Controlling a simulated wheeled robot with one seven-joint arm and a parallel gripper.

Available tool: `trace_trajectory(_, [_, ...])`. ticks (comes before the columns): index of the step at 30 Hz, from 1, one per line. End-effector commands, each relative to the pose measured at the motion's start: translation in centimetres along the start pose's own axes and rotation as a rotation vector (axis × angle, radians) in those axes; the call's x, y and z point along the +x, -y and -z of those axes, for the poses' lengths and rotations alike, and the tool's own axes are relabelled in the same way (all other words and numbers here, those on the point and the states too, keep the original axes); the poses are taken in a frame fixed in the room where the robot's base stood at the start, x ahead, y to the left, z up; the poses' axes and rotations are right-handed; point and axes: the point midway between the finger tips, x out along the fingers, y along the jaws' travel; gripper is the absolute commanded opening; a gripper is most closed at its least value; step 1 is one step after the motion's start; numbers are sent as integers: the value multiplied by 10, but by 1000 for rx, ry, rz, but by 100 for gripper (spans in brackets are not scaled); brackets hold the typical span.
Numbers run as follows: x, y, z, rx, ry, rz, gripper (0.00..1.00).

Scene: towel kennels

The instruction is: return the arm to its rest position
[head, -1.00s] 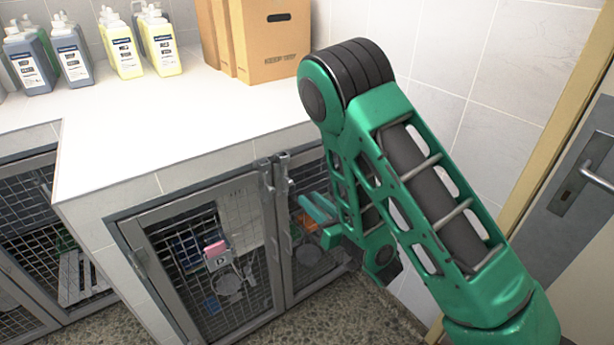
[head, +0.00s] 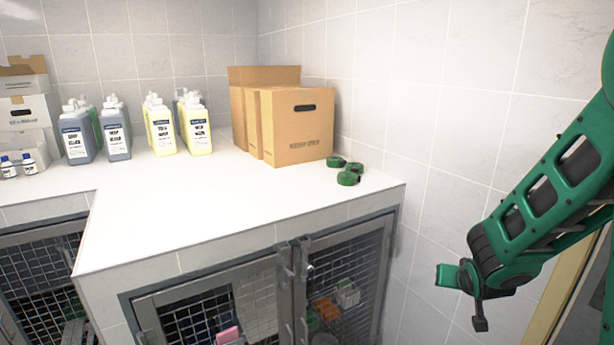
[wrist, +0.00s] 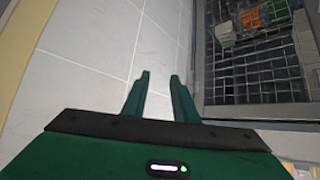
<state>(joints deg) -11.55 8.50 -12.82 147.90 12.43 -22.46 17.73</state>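My green arm (head: 550,190) reaches in from the right edge of the head view, in front of the tiled wall. My gripper (head: 447,277) is at its lower end, to the right of the kennel doors and apart from them. In the wrist view the two green fingers of my gripper (wrist: 160,76) stand apart with only wall tiles showing between them. My gripper is open and empty.
A white counter (head: 190,215) bears cardboard boxes (head: 300,125), several bottles (head: 197,130) and green rolls (head: 349,175). Mesh kennel doors (head: 345,285) are below, with items inside. The kennel mesh (wrist: 250,70) also shows at the right in the wrist view. A door frame (head: 548,318) is at lower right.

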Motion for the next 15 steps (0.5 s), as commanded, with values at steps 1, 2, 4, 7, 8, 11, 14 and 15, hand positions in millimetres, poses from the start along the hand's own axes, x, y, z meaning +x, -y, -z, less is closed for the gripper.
trace_trajectory(1, [-12,-18,-1,21,40,-28,26])
trace_trajectory(2, [-18,-28,-4,30,71,-44,26])
trace_trajectory(4, [-36,-49,-13,51,145,-76,26])
trace_trajectory(7, [-64,-76,-28,81,253,-111,26])
trace_trajectory(8, [-74,-83,-34,90,286,-119,26])
trace_trajectory(11, [-108,-103,-52,121,395,-137,26])
trace_trajectory(14, [-146,-118,-72,151,502,-143,26])
trace_trajectory(15, [-161,-123,-79,163,544,-142,26])
